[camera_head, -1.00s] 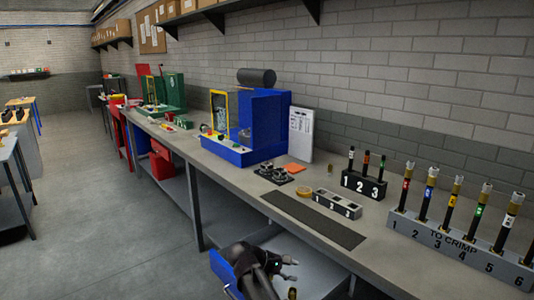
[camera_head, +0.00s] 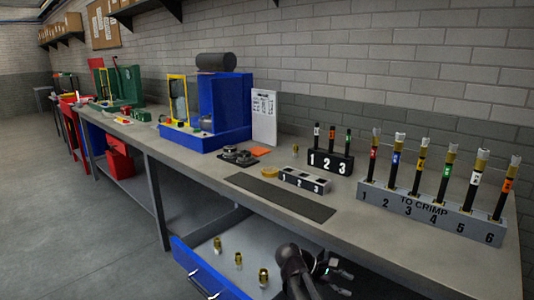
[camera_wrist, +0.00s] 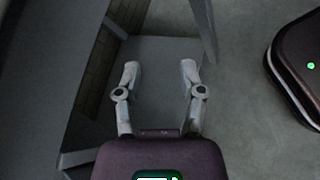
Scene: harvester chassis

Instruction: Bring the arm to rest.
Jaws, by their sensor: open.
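My gripper (camera_head: 335,272) is at the bottom of the head view, in front of the bench and at the right end of an open drawer. In the wrist view my gripper (camera_wrist: 160,75) has its two fingers wide apart with nothing between them. Past the fingers the wrist view shows a flat grey surface and the floor. My dark arm link comes up from the bottom edge of the head view.
The open blue-fronted drawer (camera_head: 205,272) holds several brass fittings (camera_head: 238,259). On the bench (camera_head: 380,235) stand a "TO CRIMP" rack (camera_head: 425,212), a 1-2-3 block (camera_head: 330,161), a grey tray (camera_head: 305,180) and a blue machine (camera_head: 225,110). Floor at left is clear.

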